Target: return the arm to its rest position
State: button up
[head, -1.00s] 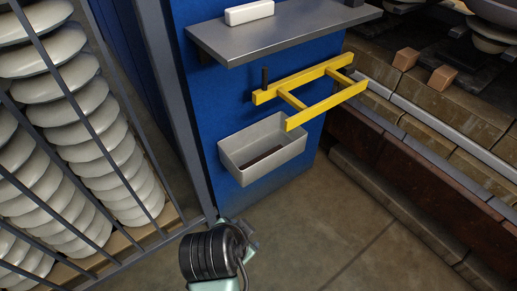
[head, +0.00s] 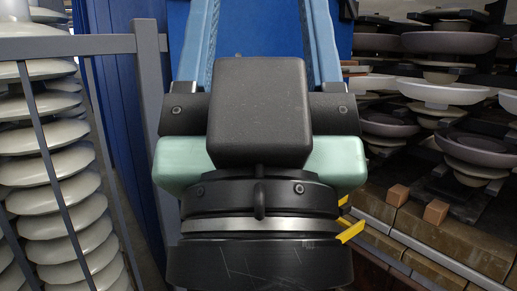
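My gripper (head: 261,25) fills the middle of the head view, close to the camera and raised upright. Its two pale blue fingers stand well apart and point up, and their tips run out at the top edge. I see only the blue panel between the visible parts of the fingers and nothing held there. A black block, a mint-green body and a black round wrist with a silver band sit below the fingers. The wrist hides most of what lies behind it.
A grey cage fence (head: 70,46) with stacked pale insulator discs (head: 62,165) stands at left. A blue panel (head: 262,28) is behind my gripper. Part of a yellow frame (head: 351,231) shows beside my wrist. At right are brown blocks (head: 455,240) and racks of insulator discs (head: 450,43).

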notch_tip(320, 180, up, 14)
jog(key=p, duration=1.1)
jog(key=shift+p, duration=0.3)
jog(key=shift+w+a, duration=0.1)
dwell(0.3)
